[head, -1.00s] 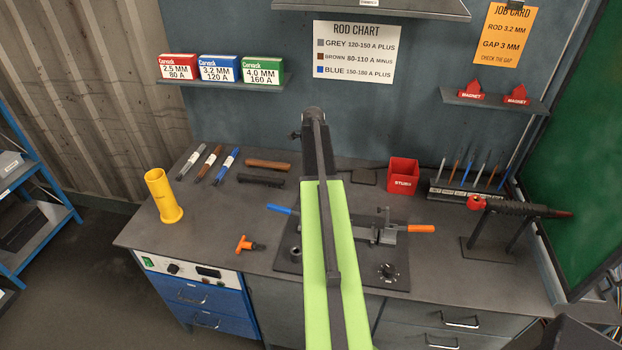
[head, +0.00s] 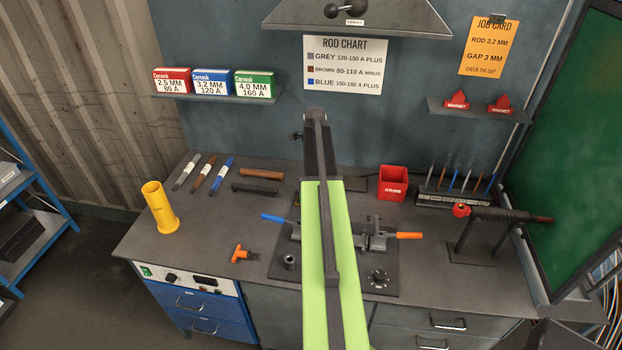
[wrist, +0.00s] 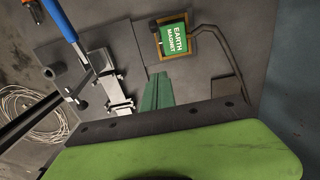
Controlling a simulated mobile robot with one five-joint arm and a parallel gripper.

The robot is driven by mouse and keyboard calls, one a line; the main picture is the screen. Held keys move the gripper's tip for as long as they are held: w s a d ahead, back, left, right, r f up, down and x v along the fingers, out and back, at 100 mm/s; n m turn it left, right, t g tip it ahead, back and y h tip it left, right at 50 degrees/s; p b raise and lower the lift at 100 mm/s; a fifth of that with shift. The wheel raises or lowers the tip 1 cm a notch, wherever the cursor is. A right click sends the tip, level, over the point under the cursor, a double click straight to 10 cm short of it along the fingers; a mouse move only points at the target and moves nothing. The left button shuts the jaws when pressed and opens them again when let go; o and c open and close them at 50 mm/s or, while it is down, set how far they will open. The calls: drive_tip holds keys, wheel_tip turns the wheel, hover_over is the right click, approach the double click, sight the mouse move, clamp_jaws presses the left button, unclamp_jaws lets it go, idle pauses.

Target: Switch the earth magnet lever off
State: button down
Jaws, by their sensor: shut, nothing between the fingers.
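In the wrist view a green plate reading EARTH MAGNET (wrist: 173,37) lies on the grey bench top in a brownish frame. A small dark knob-like part shows at its left edge. Which part is the lever, and its position, I cannot tell. My gripper (wrist: 156,75) shows as two dark green fingers, shut together and empty. In the picture the fingertips are below the plate and apart from it. In the head view my lime-green arm hides the gripper and the earth magnet.
A clamp fixture with a blue handle (head: 272,217) and an orange handle (head: 409,236) stands on the bench. A red tub (head: 393,184), a rod rack (head: 455,198) and a torch on a stand (head: 500,214) are to the right. A yellow tube (head: 158,208) stands at left.

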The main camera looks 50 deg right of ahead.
drive_tip(key=w+a+r+p, duration=0.1)
drive_tip(key=w+r+p, duration=0.2)
drive_tip(key=r+p, duration=0.3)
drive_tip(key=shift+a+r, duration=0.3)
drive_tip(key=shift+r, duration=0.6)
